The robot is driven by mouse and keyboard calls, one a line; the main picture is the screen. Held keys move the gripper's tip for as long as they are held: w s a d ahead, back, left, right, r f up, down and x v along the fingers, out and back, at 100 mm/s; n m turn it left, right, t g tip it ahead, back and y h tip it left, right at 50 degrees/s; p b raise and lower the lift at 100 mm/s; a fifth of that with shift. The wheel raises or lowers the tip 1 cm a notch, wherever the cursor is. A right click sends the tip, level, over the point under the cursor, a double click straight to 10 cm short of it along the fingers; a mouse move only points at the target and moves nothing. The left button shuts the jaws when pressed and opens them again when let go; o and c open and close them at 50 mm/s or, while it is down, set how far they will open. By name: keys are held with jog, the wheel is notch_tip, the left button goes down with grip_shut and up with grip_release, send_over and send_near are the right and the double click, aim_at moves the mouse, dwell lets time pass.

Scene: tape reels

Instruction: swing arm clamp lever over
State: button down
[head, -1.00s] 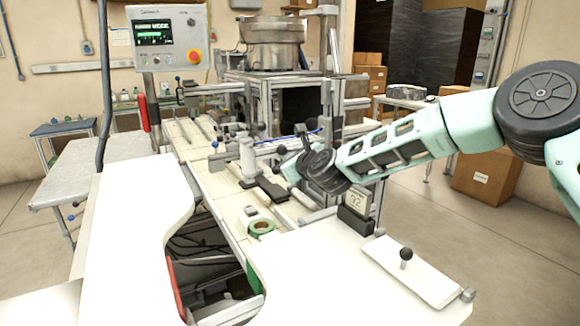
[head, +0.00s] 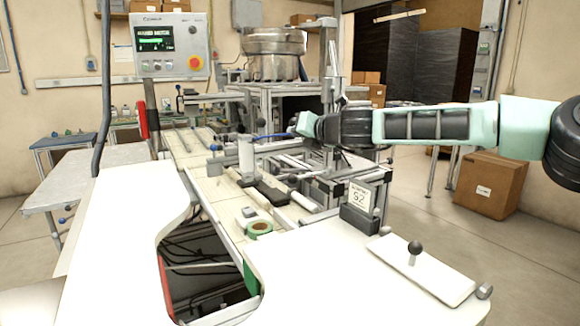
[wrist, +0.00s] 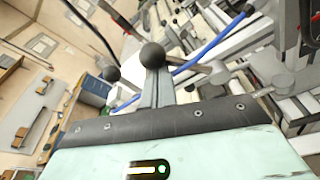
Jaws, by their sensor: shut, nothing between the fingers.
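My gripper (head: 296,124) reaches in from the right over the machine, pointing left, with its jaws shut and empty. In the wrist view its grey fingers (wrist: 156,86) stand above the mint housing. A dark ball knob (wrist: 152,55) shows right at the fingertips; I cannot tell if they touch it. A second dark ball knob (wrist: 110,73) lies to its left, apart from the fingers. In the head view a black ball knob (head: 261,123) stands left of my gripper, with a visible gap. I cannot tell for sure which knob belongs to the clamp lever.
A blue hose (wrist: 205,50) runs close behind the fingers. A white cylinder (head: 246,158) stands on the line left of my gripper. A green tape reel (head: 259,228) and a small display (head: 359,199) sit nearer. A ball-topped handle on a white plate (head: 440,276) is at front right.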

jog(key=shift+w+d+r+m+g+y+b, duration=0.15)
jog(key=shift+w+d+r+m+y+b, duration=0.25)
jog(key=shift+m, duration=0.45)
jog(key=shift+w+d+r+m+g+y, duration=0.1)
jog(key=shift+w+d+r+m+g, duration=0.15)
jog(key=shift+d+m, duration=0.45)
jog(key=shift+a+r, duration=0.1)
jog(key=shift+a, duration=0.05)
